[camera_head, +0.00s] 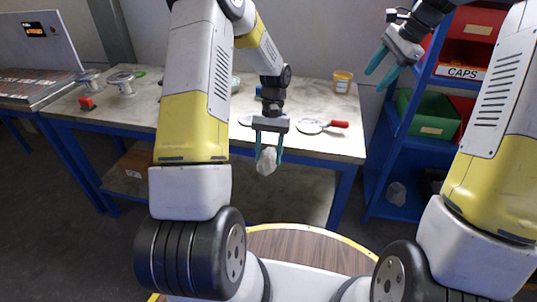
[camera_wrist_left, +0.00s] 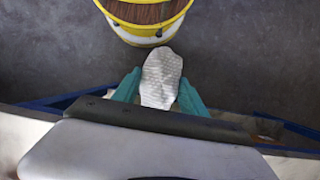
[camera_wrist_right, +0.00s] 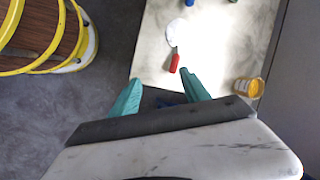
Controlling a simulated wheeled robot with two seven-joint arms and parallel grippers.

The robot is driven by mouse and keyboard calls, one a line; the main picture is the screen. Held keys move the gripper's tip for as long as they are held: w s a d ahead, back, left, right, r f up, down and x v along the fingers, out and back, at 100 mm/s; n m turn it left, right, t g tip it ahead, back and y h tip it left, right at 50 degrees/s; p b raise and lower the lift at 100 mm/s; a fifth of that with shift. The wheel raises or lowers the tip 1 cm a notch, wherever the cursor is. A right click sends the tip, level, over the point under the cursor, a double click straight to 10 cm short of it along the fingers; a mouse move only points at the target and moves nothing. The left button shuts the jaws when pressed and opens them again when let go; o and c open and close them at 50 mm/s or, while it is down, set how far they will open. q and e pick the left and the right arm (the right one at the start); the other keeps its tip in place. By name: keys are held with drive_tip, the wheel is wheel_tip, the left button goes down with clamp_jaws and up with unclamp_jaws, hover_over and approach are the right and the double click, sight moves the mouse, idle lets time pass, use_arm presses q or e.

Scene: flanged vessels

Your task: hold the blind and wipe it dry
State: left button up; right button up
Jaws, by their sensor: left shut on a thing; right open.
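A round pale disc with a red handle, likely the blind (camera_head: 311,126), lies flat near the front edge of the workbench. It also shows in the right wrist view (camera_wrist_right: 174,34), with its red handle towards my gripper. My left gripper (camera_head: 268,152) is shut on a crumpled white cloth (camera_head: 266,163), held in front of the bench edge, left of the blind and apart from it. The cloth fills the jaws in the left wrist view (camera_wrist_left: 161,78). My right gripper (camera_head: 377,76) is open and empty, raised in front of the blue shelf, right of the blind.
The workbench (camera_head: 325,148) also holds an orange tub (camera_head: 342,82) at the back right. Flanged metal vessels (camera_head: 122,82) and a small red object (camera_head: 87,103) are at the left. A blue shelf (camera_head: 385,150) with red and green bins (camera_head: 428,117) stands at right.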

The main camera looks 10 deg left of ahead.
drive_tip(key=w+f+m+g, duration=0.1)
drive_tip(key=w+f+m, duration=0.2)
drive_tip(key=w+f, duration=0.45)
drive_tip(key=m+y, duration=0.2)
drive_tip(key=m, duration=0.1)
approach(344, 124)
drive_tip(key=w, duration=0.2)
drive_tip(key=shift+g, duration=0.4)
drive_tip(key=shift+x, duration=5.3)
drive_tip(key=shift+s+d+f, duration=0.1)
drive_tip(key=shift+d, duration=0.05)
clamp_jaws()
